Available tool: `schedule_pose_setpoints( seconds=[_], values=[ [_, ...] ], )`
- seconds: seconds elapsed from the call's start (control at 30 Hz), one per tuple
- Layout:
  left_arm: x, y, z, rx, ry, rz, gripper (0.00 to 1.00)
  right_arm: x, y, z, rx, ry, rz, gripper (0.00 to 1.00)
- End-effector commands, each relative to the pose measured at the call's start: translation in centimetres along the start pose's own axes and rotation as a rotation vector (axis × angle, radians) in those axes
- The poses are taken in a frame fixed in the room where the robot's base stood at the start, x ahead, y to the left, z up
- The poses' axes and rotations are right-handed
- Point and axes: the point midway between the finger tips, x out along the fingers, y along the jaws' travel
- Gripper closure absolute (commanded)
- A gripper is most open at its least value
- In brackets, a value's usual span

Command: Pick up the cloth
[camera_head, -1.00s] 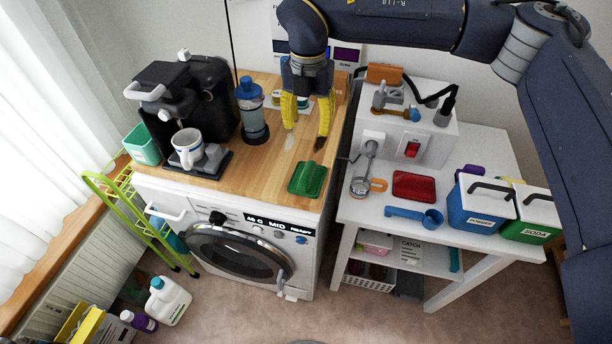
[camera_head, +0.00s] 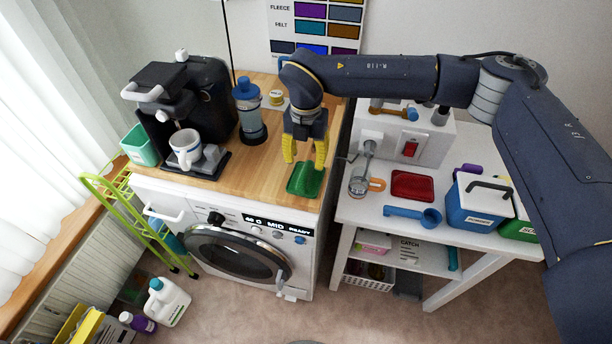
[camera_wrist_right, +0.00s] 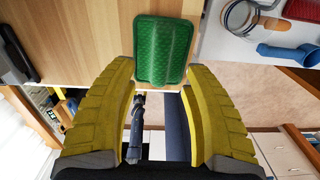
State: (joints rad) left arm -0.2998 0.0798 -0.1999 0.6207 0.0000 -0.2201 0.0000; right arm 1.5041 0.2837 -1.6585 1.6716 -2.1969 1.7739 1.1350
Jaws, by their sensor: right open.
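The cloth appears to be the green ridged, rounded piece (camera_head: 305,182) lying on the front right of the wooden worktop (camera_head: 262,180). It also shows in the right wrist view (camera_wrist_right: 163,50), at the top middle. My right gripper (camera_head: 305,161), with yellow fingers, is open and points down just behind and above the cloth. In the wrist view, the open fingers (camera_wrist_right: 161,72) stand either side of its near end, with nothing gripped between them. I cannot tell the exact height gap. My left gripper is out of view.
A blue-topped bottle (camera_head: 250,112), a white mug (camera_head: 186,148) and a black coffee machine (camera_head: 200,95) stand left on the worktop. To the right, a white table (camera_head: 365,212) holds a red pad (camera_head: 412,185), a blue scoop (camera_head: 428,217) and a blue box (camera_head: 478,212).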

Motion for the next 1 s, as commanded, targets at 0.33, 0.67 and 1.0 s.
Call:
schedule_pose_setpoints(
  seconds=[0.33,0.67,1.0],
  values=[
    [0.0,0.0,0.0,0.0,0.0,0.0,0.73,4.0,-0.1,-0.4,0.0,0.003,-0.001,0.51],
    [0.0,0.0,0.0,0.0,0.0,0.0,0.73,4.6,-0.1,-0.3,-0.001,0.001,0.0,0.5],
    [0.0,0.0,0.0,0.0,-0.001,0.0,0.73,4.6,-0.1,-0.3,0.0,0.001,0.0,0.89]
  ],
)
